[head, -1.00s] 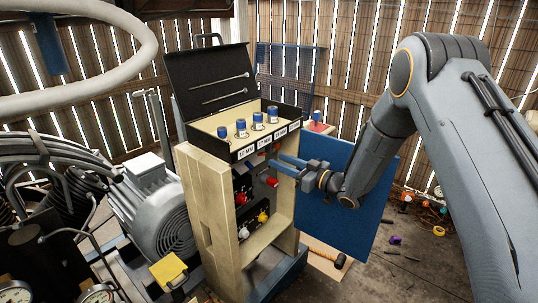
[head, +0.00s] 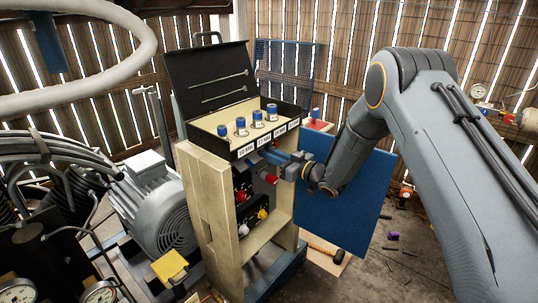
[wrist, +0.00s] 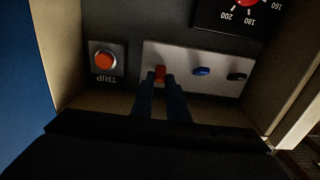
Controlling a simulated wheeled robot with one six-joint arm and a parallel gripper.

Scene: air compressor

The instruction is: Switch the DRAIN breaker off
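My gripper (head: 272,156) reaches into the open front of the beige cabinet (head: 207,220), just below its top tray. In the wrist view my two blue fingers (wrist: 160,80) point at a pale plate (wrist: 216,82) with three small switches. An orange-red switch (wrist: 160,73) lies between the fingertips, with a narrow gap between the fingers. I cannot tell whether they touch it. A blue switch (wrist: 201,71) and a black switch (wrist: 237,76) sit to its right. No label reading DRAIN is legible, so I cannot tell which switch it names.
An orange button marked TRIP (wrist: 104,59) is left of the plate, with its lettering upside down. A dial (wrist: 242,12) is above right. The tray (head: 247,142) has blue-capped parts above my gripper. A blue panel (head: 350,205) hangs right of the cabinet, beside my arm.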

